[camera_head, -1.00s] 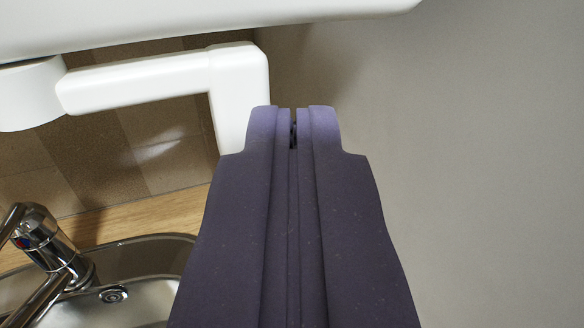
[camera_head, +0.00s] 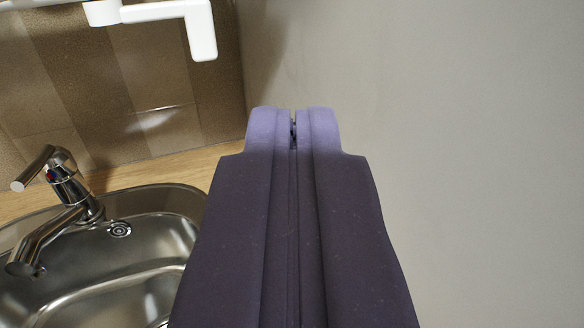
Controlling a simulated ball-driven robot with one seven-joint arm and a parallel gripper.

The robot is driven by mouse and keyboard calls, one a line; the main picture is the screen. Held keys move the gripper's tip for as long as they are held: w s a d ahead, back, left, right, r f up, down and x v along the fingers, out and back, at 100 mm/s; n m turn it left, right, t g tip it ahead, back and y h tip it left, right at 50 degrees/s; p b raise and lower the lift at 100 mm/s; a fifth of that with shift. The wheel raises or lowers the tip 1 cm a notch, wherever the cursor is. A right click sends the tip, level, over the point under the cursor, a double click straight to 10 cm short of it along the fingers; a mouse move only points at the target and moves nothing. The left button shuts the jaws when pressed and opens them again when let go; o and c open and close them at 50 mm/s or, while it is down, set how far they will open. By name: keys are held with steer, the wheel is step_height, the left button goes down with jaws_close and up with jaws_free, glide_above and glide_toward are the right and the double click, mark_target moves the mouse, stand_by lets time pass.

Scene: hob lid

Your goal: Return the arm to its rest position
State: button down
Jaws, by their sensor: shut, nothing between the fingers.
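My gripper (camera_head: 293,118) points up the middle of the head camera view. Its two purple fingers are closed together with nothing between them. The white lid fixture (camera_head: 201,30) shows at the top left as an angled bar on a round mount; only a thin edge of the white panel above it is in view. The gripper is below and to the right of the bar in the picture, apart from it.
A steel sink (camera_head: 150,230) with a chrome tap (camera_head: 70,190) is at the lower left, set in a wooden counter (camera_head: 190,165). Brown tiles (camera_head: 150,80) cover the wall behind. A plain grey wall (camera_head: 460,150) fills the right side.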

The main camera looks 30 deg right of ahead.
steer(key=w+a+r+n+t+y, duration=0.1)
steer(key=w+a+r+y, duration=0.2)
steer(key=r, duration=0.6)
steer(key=a+r+n+y, duration=0.2)
steer(key=a+r+y, duration=0.2)
steer(key=r, duration=0.5)
steer(key=s+a+r+n, duration=0.1)
steer(key=s+r, duration=0.5)
steer(key=r, duration=0.3)
steer(key=s+a+r+n+g+y+b, duration=0.1)
steer(key=s+a+r, duration=0.1)
steer(key=s+r, duration=0.5)
step_height(320, 180, up, 2)
steer(key=shift+s+a+r+n, duration=0.2)
steer(key=shift+a+n, duration=0.1)
